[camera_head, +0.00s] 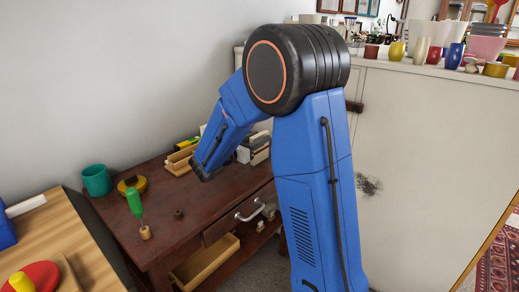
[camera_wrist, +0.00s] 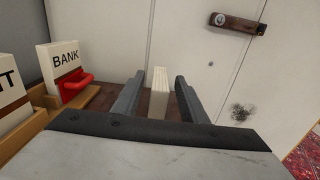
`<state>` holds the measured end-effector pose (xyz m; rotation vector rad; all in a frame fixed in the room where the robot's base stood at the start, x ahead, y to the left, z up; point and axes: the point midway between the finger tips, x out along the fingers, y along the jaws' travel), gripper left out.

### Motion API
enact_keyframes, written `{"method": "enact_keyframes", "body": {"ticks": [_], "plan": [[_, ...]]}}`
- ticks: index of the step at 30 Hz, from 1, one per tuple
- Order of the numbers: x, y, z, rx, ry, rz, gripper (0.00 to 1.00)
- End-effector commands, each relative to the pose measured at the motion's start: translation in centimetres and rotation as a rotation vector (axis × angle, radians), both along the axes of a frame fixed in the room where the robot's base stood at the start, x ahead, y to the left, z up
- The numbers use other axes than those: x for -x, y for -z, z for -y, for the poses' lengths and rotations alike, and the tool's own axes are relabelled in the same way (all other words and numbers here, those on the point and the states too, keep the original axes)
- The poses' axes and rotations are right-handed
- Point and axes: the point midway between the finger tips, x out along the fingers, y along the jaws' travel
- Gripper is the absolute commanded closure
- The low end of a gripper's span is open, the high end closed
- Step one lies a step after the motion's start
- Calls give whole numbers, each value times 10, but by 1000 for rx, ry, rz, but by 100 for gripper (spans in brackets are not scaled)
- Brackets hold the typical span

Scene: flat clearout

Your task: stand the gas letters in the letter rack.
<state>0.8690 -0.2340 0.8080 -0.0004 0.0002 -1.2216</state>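In the wrist view my gripper (camera_wrist: 158,92) has its two fingers apart. A narrow cream upright piece (camera_wrist: 158,92) shows between them, with gaps on both sides; I cannot tell whether it is the gas letters. At left stands a cream card marked BANK (camera_wrist: 66,62) with a red piece against it, in a wooden holder (camera_wrist: 78,98). A nearer card (camera_wrist: 10,88) shows only a final T. In the head view my gripper (camera_head: 207,174) is low over the dark red desk (camera_head: 185,195); its fingers are not clear. No GAS label is readable.
A wooden holder (camera_head: 179,162) and pale and dark upright pieces (camera_head: 257,148) are at the desk's back. A teal cup (camera_head: 97,180), yellow roll (camera_head: 132,185) and green-handled tool (camera_head: 135,203) stand at left. A white cabinet (camera_head: 430,150) is at right.

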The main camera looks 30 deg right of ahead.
Motion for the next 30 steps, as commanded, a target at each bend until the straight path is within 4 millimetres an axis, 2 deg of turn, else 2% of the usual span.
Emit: {"method": "enact_keyframes", "body": {"ticks": [12,21,26,30], "plan": [[-16,2,43,0,3,1,61],[-18,2,47,0,1,1,61],[-18,2,47,0,1,1,99],[-18,2,47,0,1,1,100]]}}
